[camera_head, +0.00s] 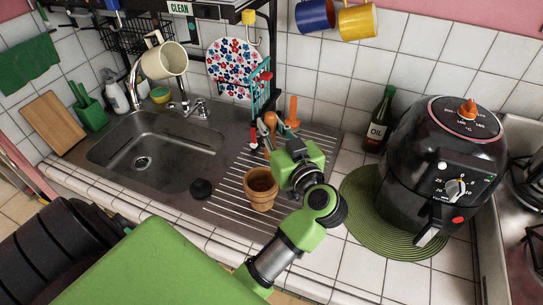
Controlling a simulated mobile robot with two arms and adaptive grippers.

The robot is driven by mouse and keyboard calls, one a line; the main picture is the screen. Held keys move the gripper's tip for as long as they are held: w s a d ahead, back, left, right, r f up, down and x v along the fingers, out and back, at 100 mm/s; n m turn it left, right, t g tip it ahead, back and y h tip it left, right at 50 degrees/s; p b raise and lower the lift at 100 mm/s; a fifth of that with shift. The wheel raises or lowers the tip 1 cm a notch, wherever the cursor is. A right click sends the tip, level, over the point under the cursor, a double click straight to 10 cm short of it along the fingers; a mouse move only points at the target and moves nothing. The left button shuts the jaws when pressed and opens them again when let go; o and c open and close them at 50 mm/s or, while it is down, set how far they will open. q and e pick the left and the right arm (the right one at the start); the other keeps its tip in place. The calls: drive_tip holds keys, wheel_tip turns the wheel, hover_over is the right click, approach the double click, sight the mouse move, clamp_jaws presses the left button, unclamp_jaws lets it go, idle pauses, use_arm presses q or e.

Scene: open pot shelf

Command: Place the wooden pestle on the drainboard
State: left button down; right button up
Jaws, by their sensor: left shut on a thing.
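My left gripper (277,144) is over the back right part of the ribbed drainboard (228,186), its fingers pointing toward the wall. It is shut on what looks like the wooden pestle (270,121), whose brown rounded end shows just beyond the fingers. The gripper hides the rest of it, and I cannot tell whether it touches the drainboard. A wooden mortar (261,190) stands upright on the drainboard, in front of the gripper. My right gripper is not in view.
An orange utensil (292,111) and a rack with a floral board (233,68) are behind. An oil bottle (380,120) and air fryer (440,165) on a green mat (362,215) stand right.

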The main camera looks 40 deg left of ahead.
use_arm(q)
drive_tip(key=f, duration=0.6)
drive_tip(key=shift+w+a, duration=0.1)
drive_tip(key=shift+a, duration=0.15)
drive_tip(key=shift+f, duration=0.6)
wheel_tip(320, 180, down, 4)
drive_tip(key=shift+r, duration=0.2)
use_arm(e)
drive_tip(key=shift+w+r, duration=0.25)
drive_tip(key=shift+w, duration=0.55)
use_arm(q)
drive_tip(key=shift+d+f, duration=0.1)
drive_tip(key=shift+f, duration=0.05)
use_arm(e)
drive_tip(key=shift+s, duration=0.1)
use_arm(q)
drive_tip(key=c, duration=1.9)
unclamp_jaws()
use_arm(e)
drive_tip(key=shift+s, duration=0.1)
